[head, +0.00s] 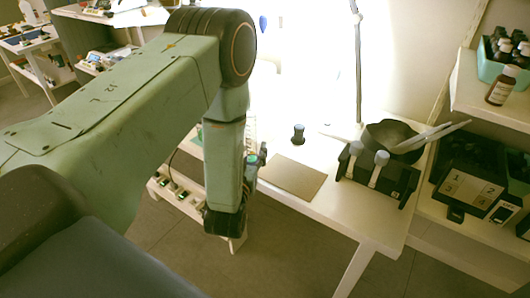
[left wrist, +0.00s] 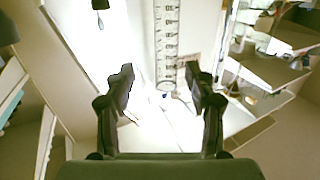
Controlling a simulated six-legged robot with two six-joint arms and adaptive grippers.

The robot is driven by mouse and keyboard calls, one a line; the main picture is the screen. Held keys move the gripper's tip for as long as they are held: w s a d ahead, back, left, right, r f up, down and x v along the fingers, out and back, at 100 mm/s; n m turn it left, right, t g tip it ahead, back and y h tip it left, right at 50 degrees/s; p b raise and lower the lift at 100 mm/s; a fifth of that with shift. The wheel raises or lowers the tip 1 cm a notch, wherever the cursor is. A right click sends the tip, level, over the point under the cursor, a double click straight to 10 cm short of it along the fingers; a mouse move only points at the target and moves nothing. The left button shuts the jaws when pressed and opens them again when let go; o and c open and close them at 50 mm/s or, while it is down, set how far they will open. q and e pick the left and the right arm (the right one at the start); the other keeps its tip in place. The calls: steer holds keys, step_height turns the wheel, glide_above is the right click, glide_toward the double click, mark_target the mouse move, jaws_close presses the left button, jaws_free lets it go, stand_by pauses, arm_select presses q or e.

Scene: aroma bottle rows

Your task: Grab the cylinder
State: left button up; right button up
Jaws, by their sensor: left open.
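A tall pale strip with dark graduation marks, apparently the cylinder (left wrist: 166,40), shows in the left wrist view. It runs from the top edge down to between my fingertips. My left gripper (left wrist: 160,76) is open, with one dark finger on each side of its lower end and gaps between. In the head view my left gripper (head: 256,162) is at the table's left edge, partly hidden by my own green arm. The cylinder is not clear there; the arm and bright glare cover that area. My right gripper does not show.
The white table (head: 345,212) bears a brown mat (head: 292,178), a small dark-bodied bottle (head: 298,136), a black stand (head: 374,178) with two grey-topped pieces, and a dark bowl (head: 388,137). Shelves with bottles (head: 502,86) stand at right. Free tabletop lies around the mat.

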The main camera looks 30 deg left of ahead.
mark_target(249, 130)
arm_select(q)
steer(key=shift+t, duration=0.3)
steer(key=x, duration=0.2)
steer(key=a+x, duration=0.1)
steer(key=x, duration=0.2)
steer(key=r+x, duration=0.1)
steer(key=x, duration=0.2)
steer(key=shift+s+a+r+b, duration=0.15)
steer(key=shift+s+b, duration=0.05)
steer(key=shift+b, duration=0.15)
steer(key=shift+d+r, duration=0.1)
steer(key=shift+d, duration=0.15)
steer(key=shift+c, duration=0.6)
steer(key=shift+a, duration=0.15)
steer(key=c, duration=0.4)
jaws_close()
